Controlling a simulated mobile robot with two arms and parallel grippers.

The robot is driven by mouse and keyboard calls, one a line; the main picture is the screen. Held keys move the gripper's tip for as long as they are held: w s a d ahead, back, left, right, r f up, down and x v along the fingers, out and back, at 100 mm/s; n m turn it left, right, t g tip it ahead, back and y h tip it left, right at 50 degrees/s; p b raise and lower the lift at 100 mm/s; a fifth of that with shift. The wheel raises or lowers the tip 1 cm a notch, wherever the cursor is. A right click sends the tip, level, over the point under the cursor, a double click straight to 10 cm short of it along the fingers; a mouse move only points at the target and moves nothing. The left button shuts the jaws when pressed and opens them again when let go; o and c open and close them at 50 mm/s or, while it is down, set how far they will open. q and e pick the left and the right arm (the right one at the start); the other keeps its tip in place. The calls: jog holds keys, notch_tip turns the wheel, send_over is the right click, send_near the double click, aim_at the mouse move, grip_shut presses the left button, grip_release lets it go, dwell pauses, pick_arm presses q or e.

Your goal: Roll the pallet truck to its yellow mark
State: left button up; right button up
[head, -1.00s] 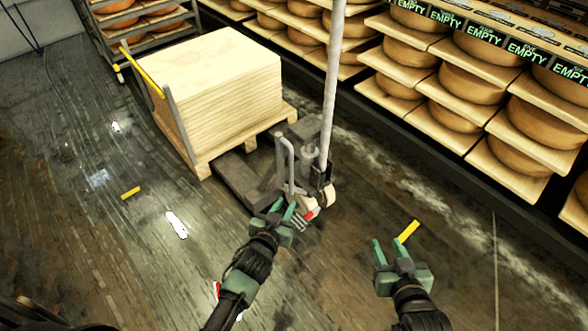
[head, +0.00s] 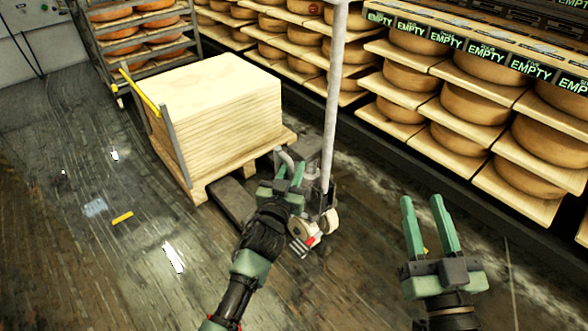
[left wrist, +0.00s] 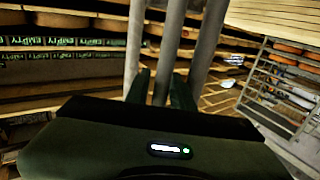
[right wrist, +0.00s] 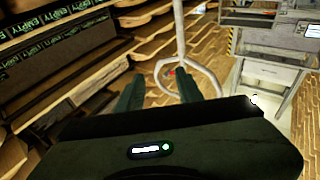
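The pallet truck (head: 325,205) stands in the middle of the head view, its grey loop handle at the near side. Its fork reaches under a wooden pallet (head: 243,167) with a stack of pale boards (head: 212,95). One yellow floor mark (head: 122,217) lies to the left; another (head: 426,250) is mostly hidden behind my right gripper. My left gripper (head: 289,172) is at the loop handle, fingers slightly apart; the left wrist view shows a grey tube (left wrist: 170,40) between them. I cannot tell whether they clamp it. My right gripper (head: 424,200) is open and empty.
Shelves of cheese wheels (head: 475,105) run along the right and back. A cheese rack (head: 142,35) stands behind the boards. A grey frame with a yellow rail (head: 140,92) stands at the stack's left. The wet floor (head: 60,240) is clear at left and front.

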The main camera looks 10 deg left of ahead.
pick_arm(q)
jog(key=shift+w, duration=0.45)
grip_shut()
dwell(1.2)
